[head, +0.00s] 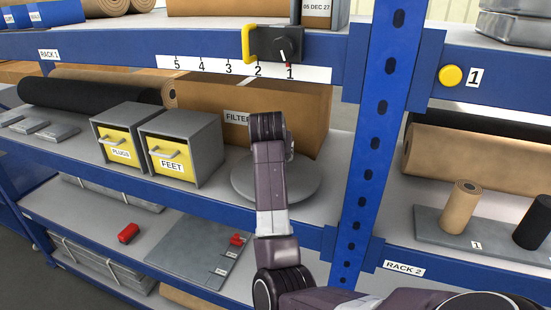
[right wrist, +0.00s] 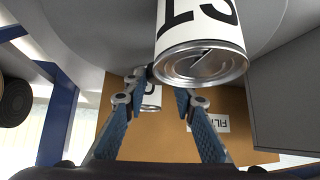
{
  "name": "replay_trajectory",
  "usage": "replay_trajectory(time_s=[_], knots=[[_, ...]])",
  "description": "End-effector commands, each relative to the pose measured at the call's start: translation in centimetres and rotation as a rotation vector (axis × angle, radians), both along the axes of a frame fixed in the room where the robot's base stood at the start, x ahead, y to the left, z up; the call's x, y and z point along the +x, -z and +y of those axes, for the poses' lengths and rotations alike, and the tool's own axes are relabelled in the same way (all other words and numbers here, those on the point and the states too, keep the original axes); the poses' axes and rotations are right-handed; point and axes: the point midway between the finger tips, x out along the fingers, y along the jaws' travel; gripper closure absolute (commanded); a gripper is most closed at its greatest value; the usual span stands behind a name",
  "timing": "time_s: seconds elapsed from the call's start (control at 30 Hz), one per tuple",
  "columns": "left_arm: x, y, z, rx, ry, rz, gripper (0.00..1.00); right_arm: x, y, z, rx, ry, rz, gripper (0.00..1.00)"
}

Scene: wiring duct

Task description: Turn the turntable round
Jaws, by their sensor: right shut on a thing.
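The turntable (head: 304,190) is a round grey disc on the middle shelf, partly hidden behind my right arm. In the right wrist view, which is upside down, its grey disc (right wrist: 105,30) fills the top. A large can (right wrist: 200,65) with a white label and metal lid is close to the camera there. A smaller-looking can (right wrist: 150,98) shows between the fingers. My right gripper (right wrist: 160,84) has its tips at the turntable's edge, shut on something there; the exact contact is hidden. My left gripper is not in view.
A cardboard box (head: 205,98) marked FILTER stands behind the turntable. The yellow-fronted FEET drawer box (head: 180,140) and PLUGS box (head: 122,130) stand to its left. A blue upright (head: 372,150) rises on the right. A numbered shelf edge (head: 215,68) with a slider is above.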

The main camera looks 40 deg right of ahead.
Motion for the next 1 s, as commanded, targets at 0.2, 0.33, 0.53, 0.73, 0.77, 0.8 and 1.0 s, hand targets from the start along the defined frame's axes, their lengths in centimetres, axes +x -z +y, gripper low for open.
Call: replay_trajectory(time_s=[0.2,0.33,0.53,0.73,0.77,0.8,1.0], knots=[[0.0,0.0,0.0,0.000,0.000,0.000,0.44,0.0,-0.2,-0.1,-0.003,0.001,-0.004,1.00],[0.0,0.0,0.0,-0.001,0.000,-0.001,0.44,0.0,-0.1,-0.1,-0.002,0.001,-0.003,0.62],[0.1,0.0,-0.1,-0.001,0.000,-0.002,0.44,0.0,-0.1,0.0,-0.001,0.001,-0.002,0.57],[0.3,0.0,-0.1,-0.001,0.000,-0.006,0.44,-0.2,-0.4,0.2,-0.001,0.001,-0.003,0.57],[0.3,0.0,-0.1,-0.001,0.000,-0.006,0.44,-0.3,-0.7,0.4,-0.001,0.001,-0.003,0.57],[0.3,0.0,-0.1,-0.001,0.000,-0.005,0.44,-0.6,-1.1,0.6,-0.002,0.000,-0.004,0.57],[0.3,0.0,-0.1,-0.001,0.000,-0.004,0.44,-2.7,-4.0,2.5,-0.001,0.001,-0.007,0.57]])
